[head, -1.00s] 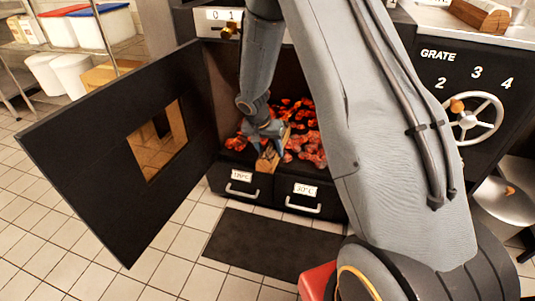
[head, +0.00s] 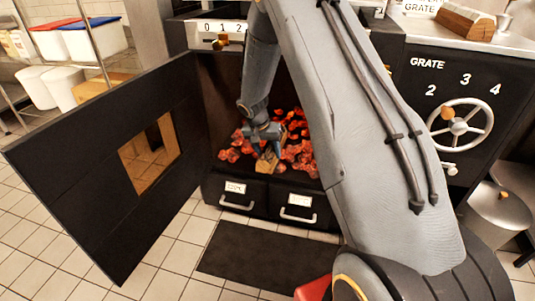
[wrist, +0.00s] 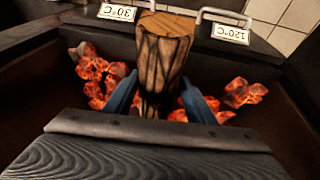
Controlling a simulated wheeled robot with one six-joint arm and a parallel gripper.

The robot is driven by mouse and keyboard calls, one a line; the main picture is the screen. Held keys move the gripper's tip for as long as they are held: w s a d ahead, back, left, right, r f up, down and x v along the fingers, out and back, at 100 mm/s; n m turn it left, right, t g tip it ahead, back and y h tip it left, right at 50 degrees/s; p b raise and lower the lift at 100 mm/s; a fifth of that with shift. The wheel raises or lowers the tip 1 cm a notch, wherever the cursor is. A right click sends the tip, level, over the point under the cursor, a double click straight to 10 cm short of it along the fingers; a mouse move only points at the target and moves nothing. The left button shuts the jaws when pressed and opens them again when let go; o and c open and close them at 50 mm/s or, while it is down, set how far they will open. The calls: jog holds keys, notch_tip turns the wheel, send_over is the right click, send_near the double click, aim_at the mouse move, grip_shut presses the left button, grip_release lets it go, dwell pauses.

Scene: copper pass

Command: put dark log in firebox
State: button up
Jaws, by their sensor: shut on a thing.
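My gripper (head: 264,143) is inside the open firebox (head: 225,90), low over the glowing coals (head: 301,148). Its blue fingers (wrist: 160,104) are shut on the sides of a brown log with dark streaks (wrist: 166,60). In the head view the log (head: 268,164) shows its pale near end, close to the front sill above the drawers. Coals lie on both sides of it. I cannot tell whether the log touches the coals. The gripper's palm hides its inner end in the wrist view.
The black firebox door (head: 80,165) stands wide open at left. Two labelled drawers (head: 298,201) with handles are below the opening. A handwheel (head: 459,127) is at right. A brown wooden piece (head: 465,22) sits on the counter top. A dark mat (head: 265,250) lies on the floor.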

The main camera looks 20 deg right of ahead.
jog(key=shift+r, duration=0.1)
jog(key=o, duration=1.5)
jog(key=shift+o, duration=1.4)
